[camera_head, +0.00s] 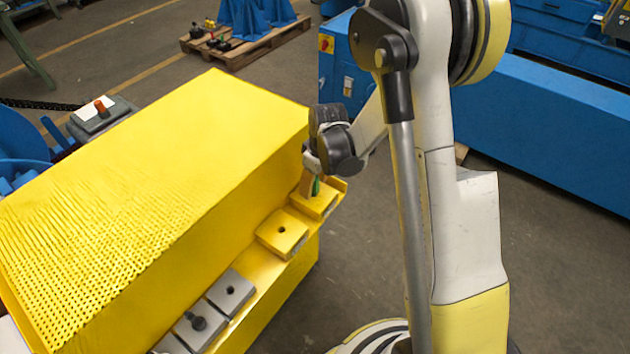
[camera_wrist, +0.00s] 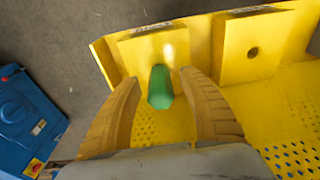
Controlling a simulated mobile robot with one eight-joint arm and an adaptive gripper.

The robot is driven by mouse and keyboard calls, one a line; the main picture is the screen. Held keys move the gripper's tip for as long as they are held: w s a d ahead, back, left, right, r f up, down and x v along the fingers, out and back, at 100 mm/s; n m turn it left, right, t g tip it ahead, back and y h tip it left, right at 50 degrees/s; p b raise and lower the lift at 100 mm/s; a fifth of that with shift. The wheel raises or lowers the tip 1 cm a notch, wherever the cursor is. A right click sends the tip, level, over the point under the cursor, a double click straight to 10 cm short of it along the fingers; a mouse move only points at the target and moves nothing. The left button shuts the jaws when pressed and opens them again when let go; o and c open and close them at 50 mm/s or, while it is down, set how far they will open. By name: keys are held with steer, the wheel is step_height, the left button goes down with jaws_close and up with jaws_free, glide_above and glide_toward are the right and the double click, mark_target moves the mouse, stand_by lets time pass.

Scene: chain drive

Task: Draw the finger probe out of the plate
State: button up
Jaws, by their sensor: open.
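The finger probe looks to be the green peg (camera_wrist: 160,87), which stands at a yellow plate (camera_wrist: 141,50) in the wrist view. In the head view only a sliver of green (camera_head: 315,187) shows below my gripper, at the far end of the ledge. My gripper (camera_wrist: 159,76) is open, with one tan finger on each side of the green peg. Small gaps seem to show between the fingers and the peg. The peg's lower end and any hole under it are hidden.
A second yellow plate (camera_head: 282,232) with an empty hole sits beside it on the ledge. Grey blocks (camera_head: 230,292) lie farther along, one with a black knob (camera_head: 197,321). The large yellow housing (camera_head: 160,160) rises beside the ledge. Open floor (camera_head: 560,270) lies to the right.

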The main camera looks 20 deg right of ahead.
steer(key=shift+c, duration=0.5)
jaws_close()
steer(key=shift+r, duration=0.1)
steer(key=shift+r+p, duration=3.6)
steer(key=shift+r, duration=1.85)
steer(key=shift+f, duration=0.1)
